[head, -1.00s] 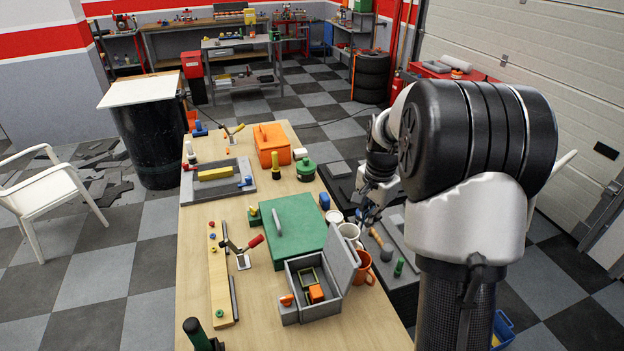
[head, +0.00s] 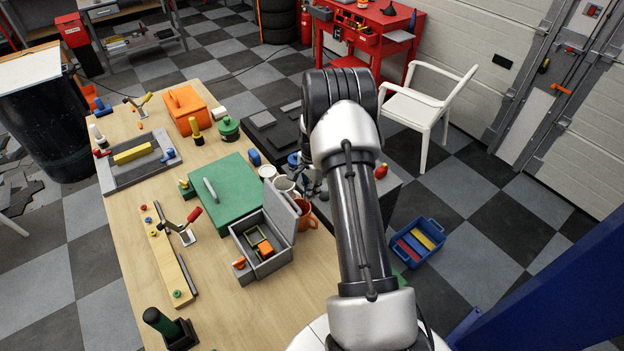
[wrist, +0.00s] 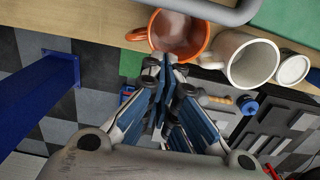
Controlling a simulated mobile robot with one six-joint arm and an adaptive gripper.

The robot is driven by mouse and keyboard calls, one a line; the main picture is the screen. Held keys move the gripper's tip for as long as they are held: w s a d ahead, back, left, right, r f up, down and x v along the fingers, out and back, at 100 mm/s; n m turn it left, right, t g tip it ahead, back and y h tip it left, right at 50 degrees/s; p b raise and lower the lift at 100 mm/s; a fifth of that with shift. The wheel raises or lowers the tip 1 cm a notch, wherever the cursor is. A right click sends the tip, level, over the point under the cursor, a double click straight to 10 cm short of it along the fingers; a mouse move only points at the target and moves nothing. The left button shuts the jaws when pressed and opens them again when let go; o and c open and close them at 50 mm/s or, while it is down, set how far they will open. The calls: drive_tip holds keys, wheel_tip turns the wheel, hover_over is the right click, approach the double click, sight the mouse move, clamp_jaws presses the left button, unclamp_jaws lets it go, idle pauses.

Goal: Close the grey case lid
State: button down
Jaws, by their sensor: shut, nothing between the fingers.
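The grey case (head: 262,268) sits on the wooden bench in the head view. Its lid (head: 281,214) stands open, tilted up on the right side.
The orange mug (head: 307,216) and white mug (head: 287,187) stand close behind the lid. A green box (head: 226,187) with a grey handle lies left of it. A grey surface with tools is below the bench's right edge.

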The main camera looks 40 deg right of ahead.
drive_tip(key=a, duration=0.1)
drive_tip(key=a+r, duration=0.2)
drive_tip(key=shift+w+a, duration=0.15)
drive_tip(key=shift+a, duration=0.1)
drive_tip(key=shift+w, duration=0.1)
drive_tip(key=shift+a+r+h+b, duration=0.35)
drive_tip(key=shift+a+h, duration=0.1)
drive_tip(key=shift+h, duration=0.05)
